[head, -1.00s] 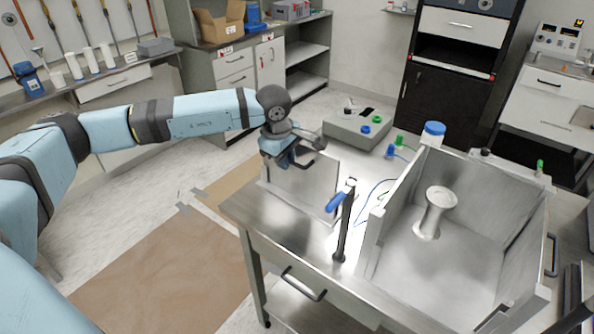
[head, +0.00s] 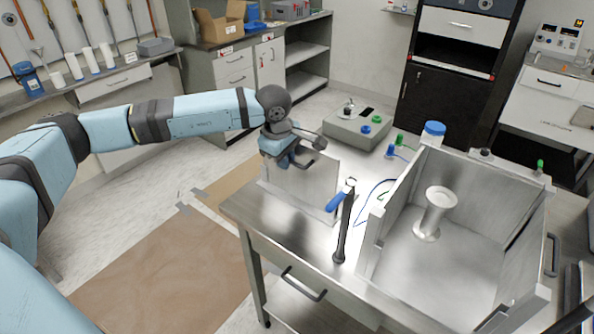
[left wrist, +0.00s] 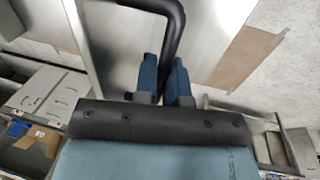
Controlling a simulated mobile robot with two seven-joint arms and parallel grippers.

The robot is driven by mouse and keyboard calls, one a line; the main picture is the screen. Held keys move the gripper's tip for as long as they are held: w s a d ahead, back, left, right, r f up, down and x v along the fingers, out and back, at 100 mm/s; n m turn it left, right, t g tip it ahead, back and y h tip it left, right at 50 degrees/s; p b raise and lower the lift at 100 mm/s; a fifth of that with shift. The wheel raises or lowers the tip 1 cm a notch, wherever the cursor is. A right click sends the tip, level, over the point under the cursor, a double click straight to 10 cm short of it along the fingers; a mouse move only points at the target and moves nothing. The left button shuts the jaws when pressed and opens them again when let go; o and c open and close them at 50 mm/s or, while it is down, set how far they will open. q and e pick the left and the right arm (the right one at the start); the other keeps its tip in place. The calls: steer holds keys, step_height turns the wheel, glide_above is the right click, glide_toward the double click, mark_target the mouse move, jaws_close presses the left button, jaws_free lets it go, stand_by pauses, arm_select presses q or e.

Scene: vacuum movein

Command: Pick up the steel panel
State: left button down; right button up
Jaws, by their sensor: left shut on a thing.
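The steel panel (head: 312,188) is a flat grey plate standing upright on the left part of the steel table, with a dark handle (head: 312,138) at its upper edge. My left gripper (head: 291,160) is at the top of the panel and is shut on the handle. In the left wrist view the two blue fingers (left wrist: 163,80) are close together at the bent black handle (left wrist: 178,38), and the panel's grey face (left wrist: 115,45) lies behind them. Part of the panel is hidden behind the gripper. My right gripper is in neither view.
An open steel chamber (head: 400,185) with a spool-shaped pedestal (head: 436,212) inside stands on the right of the table. A grey box (head: 358,130) with knobs sits behind.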

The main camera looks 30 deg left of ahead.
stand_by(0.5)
arm_select(q)
step_height(320, 180, up, 20)
stand_by(0.6)
